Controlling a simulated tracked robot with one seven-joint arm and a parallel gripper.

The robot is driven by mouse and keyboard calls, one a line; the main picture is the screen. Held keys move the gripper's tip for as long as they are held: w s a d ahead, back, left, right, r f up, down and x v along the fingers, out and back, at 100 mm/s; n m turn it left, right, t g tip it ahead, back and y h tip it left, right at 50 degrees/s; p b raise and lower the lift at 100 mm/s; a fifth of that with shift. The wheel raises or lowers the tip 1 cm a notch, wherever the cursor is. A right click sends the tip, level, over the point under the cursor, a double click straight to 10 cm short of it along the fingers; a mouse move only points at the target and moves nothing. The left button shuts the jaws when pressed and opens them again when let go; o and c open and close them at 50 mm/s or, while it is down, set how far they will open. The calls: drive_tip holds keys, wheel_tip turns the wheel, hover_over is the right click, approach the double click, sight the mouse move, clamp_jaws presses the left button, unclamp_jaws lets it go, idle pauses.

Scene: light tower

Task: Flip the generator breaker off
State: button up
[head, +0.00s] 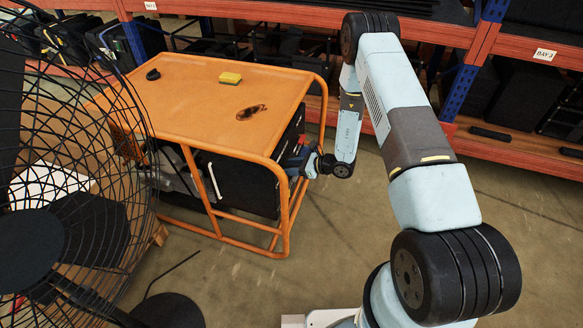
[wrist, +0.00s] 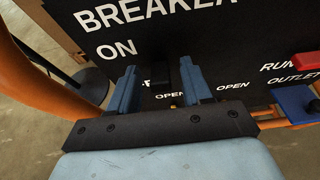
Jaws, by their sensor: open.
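The generator (head: 215,85) has an orange top and frame and stands at the middle left of the head view. Its black panel (wrist: 75,40) fills much of the wrist view, with white words "BREAKER" and "ON". A dark block that looks like the breaker switch (wrist: 186,66) stands out from the panel below the lettering. My gripper (wrist: 158,80) is open, its two blue fingers close to the panel on either side of this block, which is nearer the right finger. Contact cannot be told. In the head view my gripper (head: 298,160) is at the generator's right end, partly hidden by the frame.
A red part (wrist: 306,62) and a blue part (wrist: 295,103) sit at the panel's right. A caged fan (head: 60,230) stands at the left. Orange shelving (head: 420,32) runs behind.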

drive_tip(key=shift+w+a+f, duration=0.1)
drive_tip(key=shift+a+f, duration=0.05)
drive_tip(key=shift+a, duration=0.2)
